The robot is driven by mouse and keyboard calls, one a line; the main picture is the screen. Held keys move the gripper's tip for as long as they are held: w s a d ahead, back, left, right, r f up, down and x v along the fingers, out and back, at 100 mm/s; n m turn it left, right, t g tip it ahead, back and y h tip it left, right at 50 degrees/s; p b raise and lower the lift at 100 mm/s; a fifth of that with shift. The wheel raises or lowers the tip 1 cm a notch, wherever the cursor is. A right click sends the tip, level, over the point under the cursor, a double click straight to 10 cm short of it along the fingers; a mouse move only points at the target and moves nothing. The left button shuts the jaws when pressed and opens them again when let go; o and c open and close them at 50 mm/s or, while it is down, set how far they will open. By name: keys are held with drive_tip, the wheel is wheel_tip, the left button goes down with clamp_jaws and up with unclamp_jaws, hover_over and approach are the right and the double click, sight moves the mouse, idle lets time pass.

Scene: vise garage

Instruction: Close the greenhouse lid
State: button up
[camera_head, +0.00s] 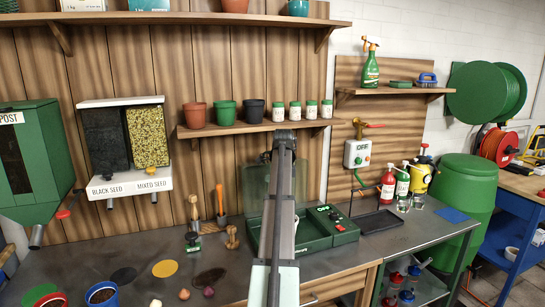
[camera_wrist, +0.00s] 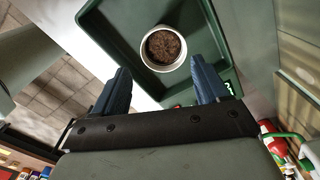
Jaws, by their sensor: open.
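The greenhouse is a green tray-like base (camera_head: 318,243) on the bench, partly hidden behind my arm. Its clear greenish lid (camera_head: 256,190) stands raised at the back of the base, so it is open. In the wrist view, the green tray (camera_wrist: 106,38) holds a white pot (camera_wrist: 146,50) filled with dark soil. My gripper (camera_wrist: 160,66) is open and empty, with its two blue fingers apart on either side below the pot. I cannot tell its height above the tray.
A shelf (camera_head: 256,128) with pots and small jars hangs above the greenhouse. Hand tools (camera_head: 220,200) stand to its left. A dark tray (camera_head: 378,222), a red bottle (camera_head: 388,188) and other bottles stand to its right.

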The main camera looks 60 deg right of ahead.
drive_tip(key=shift+h, duration=0.3)
drive_tip(key=a, duration=0.6)
drive_tip(key=shift+w+r, duration=0.1)
drive_tip(key=c, duration=0.5)
drive_tip(key=shift+a+h, duration=0.4)
drive_tip(key=shift+c, duration=0.4)
drive_tip(key=shift+w+t+h, duration=0.3)
drive_tip(key=shift+t+h, duration=0.2)
drive_tip(key=shift+h, duration=0.1)
drive_tip(key=shift+c, duration=0.4)
drive_tip(key=w+d+r+n+t+h, duration=0.1)
drive_tip(key=w+d+r+t+h, duration=0.15)
drive_tip(key=r+h, duration=0.4)
drive_tip(key=w+d+r+t+h, duration=0.1)
drive_tip(key=d+r+t+h, duration=0.1)
drive_tip(key=d+r+h, duration=0.4)
drive_tip(key=shift+y, duration=0.45)
drive_tip(key=x, duration=1.1)
drive_tip(key=shift+w+d, duration=0.25)
drive_tip(key=shift+w, duration=0.05)
drive_tip(key=shift+c, duration=0.2)
clamp_jaws()
